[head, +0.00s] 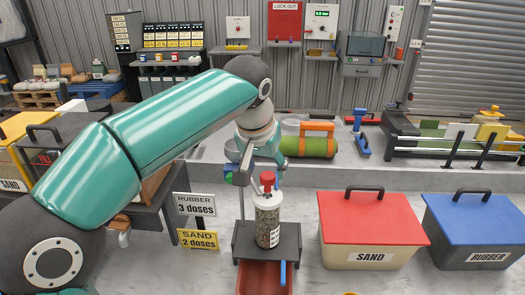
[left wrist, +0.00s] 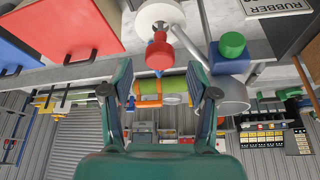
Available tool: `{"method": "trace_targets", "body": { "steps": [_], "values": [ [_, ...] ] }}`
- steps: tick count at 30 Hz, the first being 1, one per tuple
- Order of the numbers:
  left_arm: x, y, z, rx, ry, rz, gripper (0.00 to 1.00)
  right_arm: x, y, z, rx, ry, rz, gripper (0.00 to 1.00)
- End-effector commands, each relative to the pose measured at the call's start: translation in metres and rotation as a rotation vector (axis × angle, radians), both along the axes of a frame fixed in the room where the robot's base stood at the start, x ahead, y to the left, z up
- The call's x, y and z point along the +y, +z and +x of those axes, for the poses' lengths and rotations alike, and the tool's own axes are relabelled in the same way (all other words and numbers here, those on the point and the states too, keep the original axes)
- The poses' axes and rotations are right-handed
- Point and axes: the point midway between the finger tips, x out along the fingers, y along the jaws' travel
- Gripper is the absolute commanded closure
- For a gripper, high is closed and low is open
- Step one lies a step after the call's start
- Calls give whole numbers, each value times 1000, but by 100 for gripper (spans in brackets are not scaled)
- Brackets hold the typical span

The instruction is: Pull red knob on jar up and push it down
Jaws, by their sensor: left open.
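The jar (head: 267,222) is clear with a dark grainy filling and a label, and stands upright on a dark stand (head: 243,243). Its red knob (head: 267,181) sits on top; in the left wrist view, the knob (left wrist: 159,52) shows beyond the fingertips, below the jar's pale round lid (left wrist: 159,15). My left gripper (head: 259,172) is open just above and behind the knob in the head view. In the left wrist view its two fingers (left wrist: 160,78) are spread wide with nothing between them. My right gripper is not in view.
A bin with a red lid (head: 371,216) marked SAND and a bin with a blue lid (head: 477,220) marked RUBBER stand right of the jar. Dose signs (head: 196,204) stand to its left. A reddish tray (head: 263,278) lies below the stand. A green roll (head: 309,147) lies behind.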

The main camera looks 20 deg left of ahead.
Motion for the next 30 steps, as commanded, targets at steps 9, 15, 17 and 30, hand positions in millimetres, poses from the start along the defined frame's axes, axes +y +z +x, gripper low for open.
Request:
{"method": "trace_targets", "body": {
  "steps": [9,15,17,30],
  "values": [
    [-1,50,-19,0,-1,-1,41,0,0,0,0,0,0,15],
    [-1,59,-24,2,-2,1,41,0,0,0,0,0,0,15],
    [-1,59,-24,3,-2,1,41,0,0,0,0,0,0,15],
    [-1,59,-24,3,-1,0,41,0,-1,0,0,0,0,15]
  ]
}}
